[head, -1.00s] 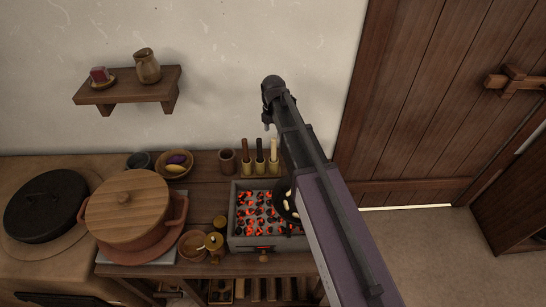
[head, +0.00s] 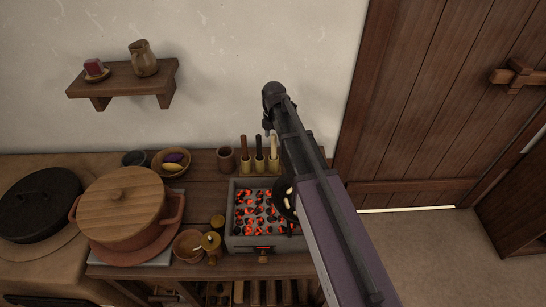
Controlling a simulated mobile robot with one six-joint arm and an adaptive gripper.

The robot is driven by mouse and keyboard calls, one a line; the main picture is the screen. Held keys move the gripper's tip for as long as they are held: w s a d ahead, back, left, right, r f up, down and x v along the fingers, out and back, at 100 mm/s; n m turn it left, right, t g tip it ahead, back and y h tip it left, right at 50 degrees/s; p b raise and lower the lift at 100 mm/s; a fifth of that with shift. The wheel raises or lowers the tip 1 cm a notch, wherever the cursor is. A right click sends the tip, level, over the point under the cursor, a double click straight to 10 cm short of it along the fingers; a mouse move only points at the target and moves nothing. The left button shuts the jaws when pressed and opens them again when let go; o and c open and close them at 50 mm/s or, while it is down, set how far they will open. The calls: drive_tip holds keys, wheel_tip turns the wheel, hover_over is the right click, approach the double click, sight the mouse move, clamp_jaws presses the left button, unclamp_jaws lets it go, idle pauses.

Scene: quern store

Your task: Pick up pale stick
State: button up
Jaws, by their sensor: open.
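A pale stick (head: 273,147) stands upright in a yellowish holder at the back of the wooden bench, beside the brazier. It is the rightmost of three sticks in a row. A dark stick (head: 259,146) and a brown stick (head: 244,148) stand to its left in similar holders. My arm reaches up from the lower right, and its dark upper end is above and close to the pale stick in the picture. My gripper's jaws cannot be made out; the arm hides that area.
A brazier (head: 235,239) of glowing coals sits in front of the sticks, with a dark pan (head: 281,205) partly behind my arm. A cup (head: 226,159), a bowl (head: 168,173) and a large lidded pot (head: 122,250) stand left. A shelf (head: 118,85) hangs above; floor is clear at right.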

drive_tip(key=shift+f, duration=0.15)
idle(0.5)
clamp_jaws()
